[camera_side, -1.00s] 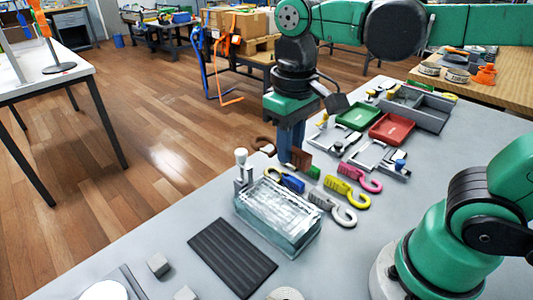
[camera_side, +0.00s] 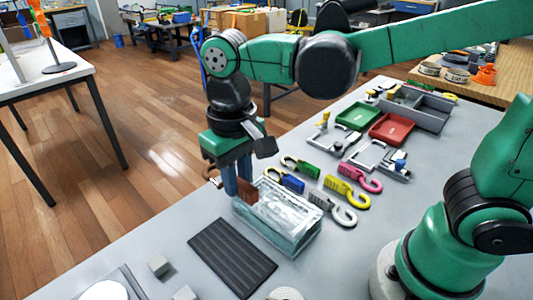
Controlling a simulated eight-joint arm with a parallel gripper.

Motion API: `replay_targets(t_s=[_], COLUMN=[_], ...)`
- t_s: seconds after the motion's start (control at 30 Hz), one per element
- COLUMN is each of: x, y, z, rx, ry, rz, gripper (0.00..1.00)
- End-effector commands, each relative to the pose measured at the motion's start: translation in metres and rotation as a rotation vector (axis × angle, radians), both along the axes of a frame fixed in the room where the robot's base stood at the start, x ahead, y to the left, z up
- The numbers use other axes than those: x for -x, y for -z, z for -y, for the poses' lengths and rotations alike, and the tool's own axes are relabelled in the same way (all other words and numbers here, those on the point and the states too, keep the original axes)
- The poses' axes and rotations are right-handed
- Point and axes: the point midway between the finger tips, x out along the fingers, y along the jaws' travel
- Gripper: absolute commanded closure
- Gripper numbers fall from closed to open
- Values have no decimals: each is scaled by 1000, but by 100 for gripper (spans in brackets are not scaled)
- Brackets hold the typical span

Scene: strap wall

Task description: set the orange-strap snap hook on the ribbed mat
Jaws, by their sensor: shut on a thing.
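My gripper (camera_side: 238,182) is shut on a snap hook with a rust-orange strap block (camera_side: 247,191). The block shows to the right of the fingers, and the brown hook end (camera_side: 214,181) shows to their left. The held hook is at the left rear corner of a clear box, seemingly above the table; its exact height is hard to tell. The dark ribbed mat (camera_side: 232,257) lies flat on the table in front of the box, with nothing on it. The fingers hide the middle of the hook.
The clear box (camera_side: 280,218) stands between the mat and the other snap hooks: green (camera_side: 309,170), blue (camera_side: 291,183), yellow (camera_side: 337,186), pink (camera_side: 353,173) and grey (camera_side: 320,200). Small grey blocks (camera_side: 158,264) lie left of the mat. Red (camera_side: 391,129) and green (camera_side: 356,116) trays stand farther back.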

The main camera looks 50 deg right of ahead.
Motion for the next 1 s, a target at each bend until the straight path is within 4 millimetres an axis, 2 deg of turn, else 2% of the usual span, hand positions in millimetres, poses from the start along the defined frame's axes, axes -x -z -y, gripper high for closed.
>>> replay_targets(t_s=[0.03,0.1,0.2,0.4,1.0], x=[2,7,13,20,19], y=[14,29,45,61,111], z=[-9,-17,-25,-31,-31], rx=[0,0,0,0,0], ry=[-6,-5,-3,0,1], rz=[0,0,1,1,1], gripper=[100,100,100,100,100])
